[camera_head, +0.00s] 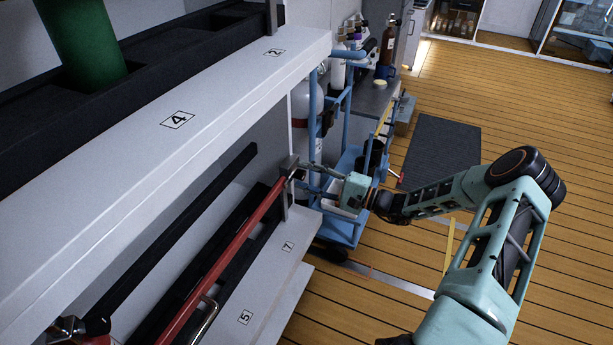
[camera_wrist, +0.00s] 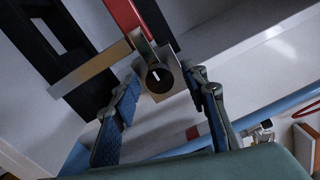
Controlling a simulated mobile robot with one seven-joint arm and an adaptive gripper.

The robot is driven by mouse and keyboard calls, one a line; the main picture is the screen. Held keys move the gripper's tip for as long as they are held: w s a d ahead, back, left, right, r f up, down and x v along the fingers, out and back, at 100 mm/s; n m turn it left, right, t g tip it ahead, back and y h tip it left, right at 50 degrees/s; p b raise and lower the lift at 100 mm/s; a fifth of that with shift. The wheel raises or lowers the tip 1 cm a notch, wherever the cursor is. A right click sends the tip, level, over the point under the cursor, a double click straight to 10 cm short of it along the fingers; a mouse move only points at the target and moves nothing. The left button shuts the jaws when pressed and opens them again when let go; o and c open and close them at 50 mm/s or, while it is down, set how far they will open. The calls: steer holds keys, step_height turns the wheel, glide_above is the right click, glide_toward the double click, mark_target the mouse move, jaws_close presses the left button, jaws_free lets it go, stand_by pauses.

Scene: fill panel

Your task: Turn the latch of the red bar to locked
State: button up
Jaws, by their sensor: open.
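The red bar (camera_head: 235,248) runs along the lower shelf of the panel, and its end also shows in the wrist view (camera_wrist: 123,14). At its far end is a metal latch bracket (camera_head: 289,166). In the wrist view the latch has a dark round knob (camera_wrist: 160,83) with a short white mark, set on a metal plate. My gripper (camera_head: 306,178) is open at this end of the bar. In the wrist view its two fingers lie left and right of the knob, with the tips close to it. I cannot tell whether they touch it.
A blue cart (camera_head: 345,222) with bottles and a cylinder stands close behind my gripper. White shelf ledges (camera_head: 130,165) with black rails overhang the bar on the left. A dark mat (camera_head: 440,150) lies on the wooden floor. The floor at right is largely clear.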

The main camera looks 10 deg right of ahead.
steer(key=v, duration=1.2)
steer(key=shift+w, duration=0.1)
